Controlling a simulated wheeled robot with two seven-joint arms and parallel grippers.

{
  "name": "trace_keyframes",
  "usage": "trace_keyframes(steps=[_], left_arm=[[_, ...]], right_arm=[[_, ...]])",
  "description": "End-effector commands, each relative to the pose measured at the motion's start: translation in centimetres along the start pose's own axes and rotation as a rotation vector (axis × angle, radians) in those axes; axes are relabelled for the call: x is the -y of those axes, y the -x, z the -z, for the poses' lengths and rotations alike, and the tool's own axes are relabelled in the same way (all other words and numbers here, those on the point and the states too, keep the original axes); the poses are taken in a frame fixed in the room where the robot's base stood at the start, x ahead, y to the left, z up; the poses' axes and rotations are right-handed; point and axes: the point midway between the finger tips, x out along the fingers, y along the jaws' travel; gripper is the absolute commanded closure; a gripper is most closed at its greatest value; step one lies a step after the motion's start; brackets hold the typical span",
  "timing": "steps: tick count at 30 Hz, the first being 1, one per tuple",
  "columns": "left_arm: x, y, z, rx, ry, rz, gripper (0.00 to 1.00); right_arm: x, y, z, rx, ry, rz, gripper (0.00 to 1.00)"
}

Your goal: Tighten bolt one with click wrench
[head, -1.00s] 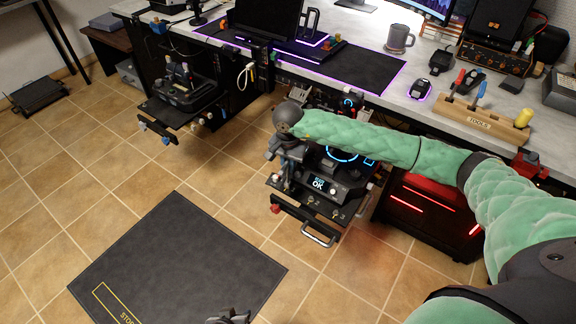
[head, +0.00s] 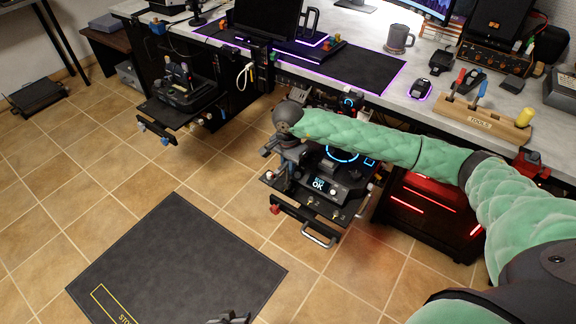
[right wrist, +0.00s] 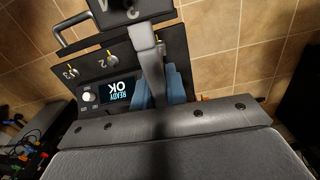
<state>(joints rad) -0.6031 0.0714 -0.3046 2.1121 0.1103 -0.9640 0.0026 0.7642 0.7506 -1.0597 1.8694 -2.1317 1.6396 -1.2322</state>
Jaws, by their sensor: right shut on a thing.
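My right gripper (right wrist: 157,88) is shut on the grey click wrench (right wrist: 149,58), whose bar runs between the blue finger pads in the right wrist view. In the head view this gripper (head: 283,168) hangs at the left side of the black bolt panel (head: 309,229). The panel's display (right wrist: 118,90) reads "READY OK". Bolts two (right wrist: 107,58) and three (right wrist: 70,67) show beside their numbers. Bolt one is hidden by the wrench and gripper, so contact cannot be told. My left gripper (head: 232,318) is only partly visible at the bottom edge of the head view.
A metal handle (head: 320,238) sticks out from the panel front. The desk (head: 440,95) stands behind, with a wooden tool block (head: 480,123). A red-lit black case (head: 425,215) is at the right. The floor and dark mat (head: 180,262) at the left are clear.

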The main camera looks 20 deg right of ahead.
Motion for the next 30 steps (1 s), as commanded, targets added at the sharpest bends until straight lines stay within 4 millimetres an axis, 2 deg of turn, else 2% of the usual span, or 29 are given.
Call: trace_keyframes(steps=[11, 19, 30], left_arm=[[0.04, -0.15, -0.09, 0.0, 0.0, 0.0, 0.66], [0.14, -0.52, -0.32, 0.0, 0.0, 0.0, 0.66], [0.18, -0.68, -0.41, 0.0, 0.0, 0.0, 0.66]], right_arm=[[-0.03, -0.04, -0.01, 0.0, -0.05, 0.0, 1.0], [-0.07, -0.07, -0.03, 0.001, -0.18, 0.0, 1.0], [-0.08, -0.11, -0.03, 0.001, -0.227, 0.0, 1.0]])
